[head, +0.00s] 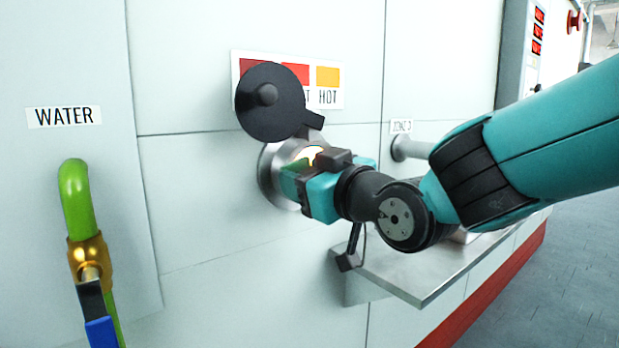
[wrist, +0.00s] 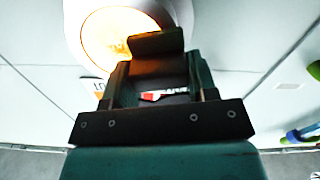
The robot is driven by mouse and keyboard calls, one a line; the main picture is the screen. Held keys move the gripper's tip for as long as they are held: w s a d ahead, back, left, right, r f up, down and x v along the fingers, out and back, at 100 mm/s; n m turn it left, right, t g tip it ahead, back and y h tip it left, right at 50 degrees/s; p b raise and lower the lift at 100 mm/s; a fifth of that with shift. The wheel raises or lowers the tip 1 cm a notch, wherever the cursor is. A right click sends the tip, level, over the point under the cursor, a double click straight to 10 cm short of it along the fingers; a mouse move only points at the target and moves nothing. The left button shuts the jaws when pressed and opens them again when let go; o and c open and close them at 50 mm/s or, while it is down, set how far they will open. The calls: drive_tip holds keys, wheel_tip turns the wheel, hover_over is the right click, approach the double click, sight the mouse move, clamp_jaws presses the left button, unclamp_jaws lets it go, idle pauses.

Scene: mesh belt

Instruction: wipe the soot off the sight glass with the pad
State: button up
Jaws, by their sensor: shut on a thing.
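The sight glass (wrist: 106,38) glows bright yellow-orange in the wrist view, inside a pale round rim. In the head view its metal ring (head: 268,178) is on the wall, mostly behind my gripper (head: 292,182), and only a sliver of glow shows. My gripper, also in the wrist view (wrist: 158,78), is shut on the dark pad (wrist: 157,42). The pad overlaps the lower right of the glass in the wrist view; I cannot tell whether it touches. Some faint darker mottling shows on the glass; I cannot tell how much is soot.
A round black cover (head: 268,100) is swung up above the glass, in front of a HOT label (head: 328,96). A metal shelf (head: 400,275) juts out below my wrist. A green pipe with a blue-handled valve (head: 75,200) is at left, and a short pipe stub (head: 408,148) at right.

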drive_tip(key=shift+w, duration=0.1)
drive_tip(key=w+d+b, duration=0.3)
drive_tip(key=w+d, duration=0.1)
drive_tip(key=d, duration=0.1)
drive_tip(key=shift+d+b, duration=0.25)
drive_tip(key=shift+b, duration=0.05)
idle(0.3)
drive_tip(key=shift+s+f, duration=0.1)
drive_tip(key=shift+s+a, duration=0.65)
drive_tip(key=shift+a, duration=0.3)
drive_tip(key=shift+s+a, duration=0.7)
drive_tip(key=shift+a, duration=0.3)
drive_tip(key=shift+s+a, duration=0.65)
drive_tip(key=shift+a, duration=0.3)
drive_tip(key=shift+d, duration=0.1)
drive_tip(key=b+v, duration=0.2)
drive_tip(key=v, duration=0.4)
